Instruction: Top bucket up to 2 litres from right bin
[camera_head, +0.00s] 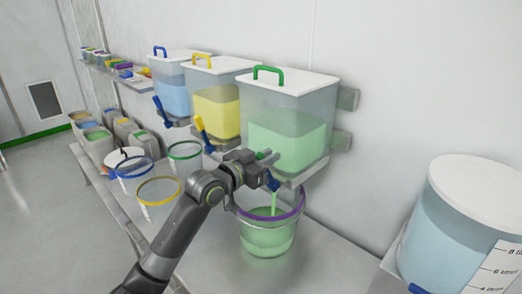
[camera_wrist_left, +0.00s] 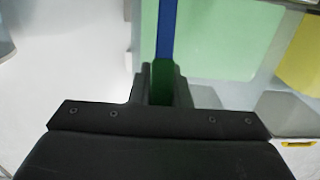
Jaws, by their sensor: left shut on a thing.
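The right bin (camera_head: 290,110) is clear with a white lid and a green handle, and holds green contents. A tap lever with a green grip (camera_wrist_left: 161,82) and a blue shaft (camera_wrist_left: 165,30) shows in the left wrist view. My left gripper (camera_head: 262,168) is shut on the lever's green grip at the bin's lower front. Below the tap, a green stream (camera_head: 274,203) falls into a clear bucket (camera_head: 266,240) with a purple rim. The bucket stands upright, partly filled with green; its scale cannot be read. My right gripper is not in view.
Blue (camera_head: 174,95) and yellow (camera_head: 216,113) bins hang to the left. Empty buckets with blue, green and yellow (camera_head: 158,191) rims stand on the bench left of my arm. A large white-lidded container (camera_head: 455,235) stands at right. Bare bench (camera_head: 325,265) lies right of the bucket.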

